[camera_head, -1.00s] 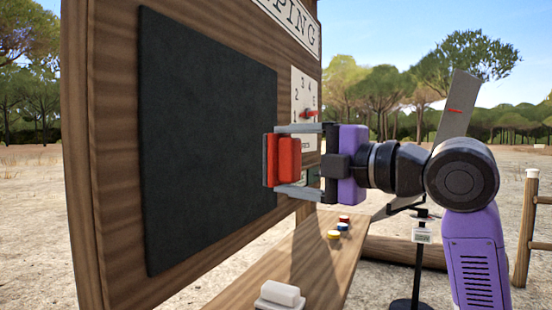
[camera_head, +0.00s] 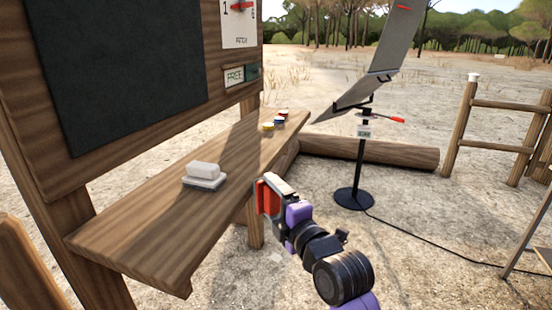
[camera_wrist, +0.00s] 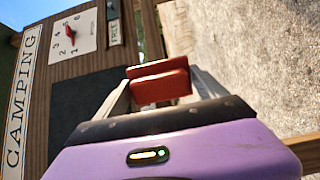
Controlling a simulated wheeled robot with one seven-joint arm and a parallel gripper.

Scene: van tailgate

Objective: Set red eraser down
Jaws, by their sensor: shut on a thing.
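The red eraser (camera_head: 265,197) is held between the fingers of my gripper (camera_head: 272,192), which is shut on it. In the head view they are in front of the wooden shelf (camera_head: 150,215) under the blackboard, just right of its front edge and apart from it. The red eraser also shows in the wrist view (camera_wrist: 158,85), clasped between the two fingers of my gripper (camera_wrist: 160,88). A dark blackboard (camera_head: 130,70) hangs above the shelf.
A white block on a pale base (camera_head: 204,175) sits mid-shelf. Several small coloured round pieces (camera_head: 272,122) lie at the shelf's far end. The near shelf is bare. A panel on a black stand (camera_head: 360,150) and a log (camera_head: 370,152) stand beyond, right of the shelf.

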